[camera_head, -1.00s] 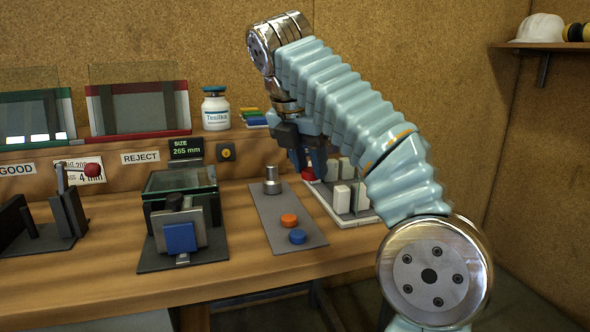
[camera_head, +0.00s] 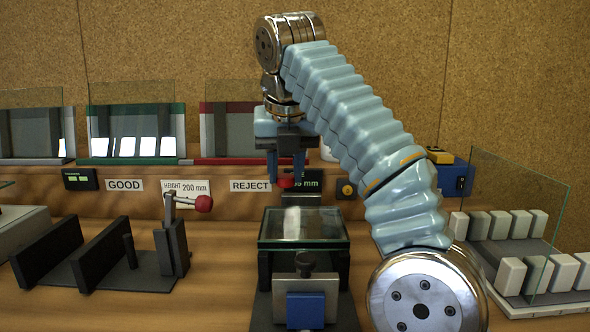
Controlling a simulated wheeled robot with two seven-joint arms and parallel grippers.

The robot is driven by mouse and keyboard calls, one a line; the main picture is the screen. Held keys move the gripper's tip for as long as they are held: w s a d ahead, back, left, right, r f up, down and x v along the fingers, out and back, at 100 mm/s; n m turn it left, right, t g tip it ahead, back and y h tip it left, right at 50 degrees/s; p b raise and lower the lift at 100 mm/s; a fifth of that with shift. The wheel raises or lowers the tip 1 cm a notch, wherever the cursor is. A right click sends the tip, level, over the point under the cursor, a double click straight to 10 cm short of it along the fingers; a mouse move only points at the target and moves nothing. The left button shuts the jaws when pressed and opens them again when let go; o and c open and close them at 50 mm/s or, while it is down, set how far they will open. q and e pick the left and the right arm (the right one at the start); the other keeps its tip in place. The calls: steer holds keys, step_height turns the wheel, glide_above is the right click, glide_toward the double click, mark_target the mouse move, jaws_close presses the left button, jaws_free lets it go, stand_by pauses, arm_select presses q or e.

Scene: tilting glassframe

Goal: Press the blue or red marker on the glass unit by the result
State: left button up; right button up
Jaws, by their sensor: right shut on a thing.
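My right gripper (camera_head: 287,165) points down, its dark fingers shut on a small red marker (camera_head: 286,183). It holds the marker in the air in front of the back ledge, above and behind the glass unit. The glass unit (camera_head: 325,242) is a dark stand with a flat, clear glass top; a pale patch shows at the glass. A blue block (camera_head: 305,310) is on the front of its stand. A size display (camera_head: 312,181) behind is partly covered by my gripper; its green figure ends in "5 mm". The blue marker and my left gripper are not in view.
Left of the unit is a black gauge (camera_head: 172,248) with a red-knobbed lever (camera_head: 203,203). A tray (camera_head: 545,308) of white blocks with upright glass lies right.

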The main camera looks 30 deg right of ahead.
mark_target(286, 219)
steer(key=shift+f+b, duration=2.35)
steer(key=shift+f, duration=1)
steer(key=o, duration=1.1)
steer(key=p+v, duration=0.4)
steer(key=v, duration=0.2)
steer(key=shift+s+a+r, duration=0.1)
steer(key=shift+r, duration=0.25)
steer(key=shift+s+a+r, duration=0.1)
steer(key=shift+s+r, duration=0.15)
steer(key=shift+r, duration=0.05)
